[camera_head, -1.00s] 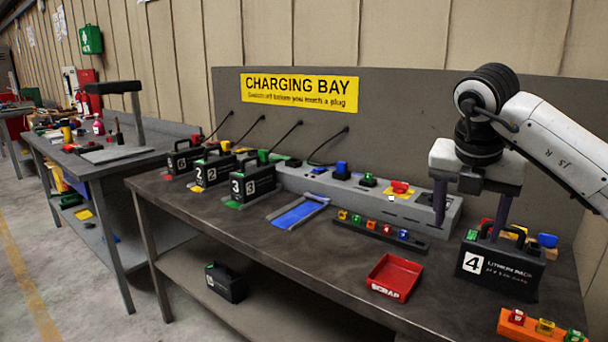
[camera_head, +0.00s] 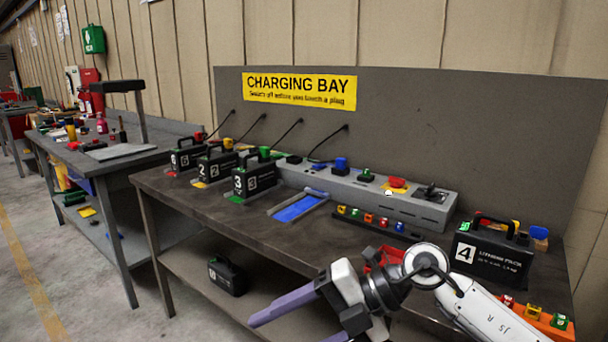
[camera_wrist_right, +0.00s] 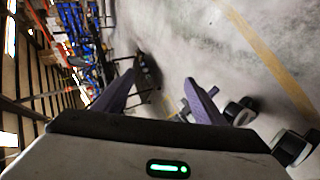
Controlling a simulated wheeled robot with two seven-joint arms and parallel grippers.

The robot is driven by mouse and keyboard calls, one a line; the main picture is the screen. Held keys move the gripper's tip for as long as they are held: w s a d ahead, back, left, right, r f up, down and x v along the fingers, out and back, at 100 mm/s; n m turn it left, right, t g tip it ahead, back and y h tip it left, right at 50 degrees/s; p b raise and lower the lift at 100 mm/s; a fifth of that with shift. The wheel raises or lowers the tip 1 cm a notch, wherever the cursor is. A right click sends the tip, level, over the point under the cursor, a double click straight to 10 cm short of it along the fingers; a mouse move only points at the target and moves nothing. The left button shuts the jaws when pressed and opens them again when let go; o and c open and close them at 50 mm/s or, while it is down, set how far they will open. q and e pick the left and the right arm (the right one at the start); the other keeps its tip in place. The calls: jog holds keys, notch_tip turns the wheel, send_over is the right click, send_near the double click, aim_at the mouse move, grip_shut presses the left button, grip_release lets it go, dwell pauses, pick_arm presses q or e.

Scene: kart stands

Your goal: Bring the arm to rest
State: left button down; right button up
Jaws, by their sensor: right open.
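My right arm comes in from the lower right in the head view. Its gripper (camera_head: 296,318) is low in front of the bench, with its purple fingers apart and nothing between them. In the right wrist view the open fingers (camera_wrist_right: 165,103) point over the floor, with nothing held. My left gripper does not show.
The charging bench (camera_head: 330,250) carries packs 6, 2 and 3 (camera_head: 254,174) at the left and a grey charger strip (camera_head: 420,206). A red scrap tray (camera_head: 388,256) is partly hidden behind my arm. Floor at left is clear.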

jog(key=s+a+r+m+t+y, duration=0.1)
jog(key=s+a+r+m+y, duration=0.25)
jog(key=y, duration=0.25)
jog(key=w+d+f+m+t+h, duration=0.5)
jog(key=d+f+m+t, duration=0.35)
jog(key=m+t, duration=0.85)
jog(key=s+d+f+m+g+h, duration=0.1)
jog(key=s+d+f+m+h, duration=0.2)
jog(key=d+f+m+h, duration=0.55)
jog(key=s+d+f+m+g+h, duration=0.1)
jog(key=s+d+f+g, duration=0.1)
jog(key=s+f, duration=0.7)
jog(key=s+d+f+m+g, duration=0.2)
jog(key=s+f+g, duration=0.3)
jog(key=s+f, duration=0.3)
notch_tip(320, 180, down, 2)
jog(key=shift+s+d+g+h, duration=0.3)
jog(key=shift+s+d+h, duration=0.05)
jog(key=shift+d, duration=0.45)
